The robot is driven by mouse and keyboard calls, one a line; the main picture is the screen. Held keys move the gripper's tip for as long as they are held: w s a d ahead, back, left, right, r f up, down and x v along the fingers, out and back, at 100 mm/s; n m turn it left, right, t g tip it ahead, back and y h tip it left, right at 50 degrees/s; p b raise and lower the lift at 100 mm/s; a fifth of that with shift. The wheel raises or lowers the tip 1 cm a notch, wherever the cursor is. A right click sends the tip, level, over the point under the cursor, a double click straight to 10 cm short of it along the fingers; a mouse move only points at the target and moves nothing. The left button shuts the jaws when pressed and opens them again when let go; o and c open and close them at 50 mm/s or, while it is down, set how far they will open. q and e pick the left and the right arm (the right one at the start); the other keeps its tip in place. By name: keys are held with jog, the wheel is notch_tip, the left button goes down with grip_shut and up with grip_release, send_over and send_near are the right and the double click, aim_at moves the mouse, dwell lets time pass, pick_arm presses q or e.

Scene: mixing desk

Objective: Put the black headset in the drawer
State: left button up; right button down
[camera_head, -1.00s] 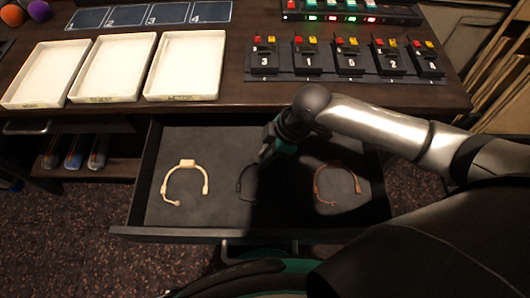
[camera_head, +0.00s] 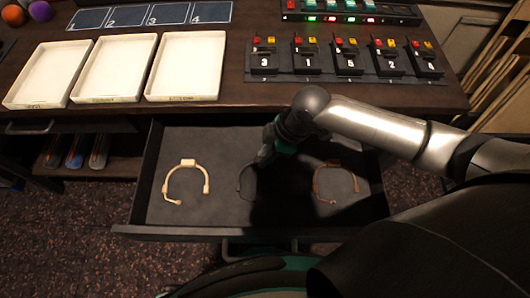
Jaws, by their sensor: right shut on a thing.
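The black headset (camera_head: 244,184) is in the open drawer (camera_head: 180,233), between a cream headset (camera_head: 169,183) on its left and a brown headset (camera_head: 320,182) on its right. It is dark against the dark drawer floor and partly in shadow. My right gripper (camera_head: 262,160) reaches down into the drawer at the upper right of the black headset and is shut on it. The fingertips are small and dark, so the exact grip point is hard to see. My left gripper is not in view.
Three white trays (camera_head: 190,98) stand on the desk at the left, behind the drawer. A row of numbered black switch units (camera_head: 350,78) stands at the right. A lower shelf (camera_head: 120,165) with several bottles is left of the drawer.

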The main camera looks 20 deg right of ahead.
jog(key=shift+f, duration=0.75)
dwell(0.3)
dwell(0.4)
jog(key=shift+c, duration=1.5)
grip_release()
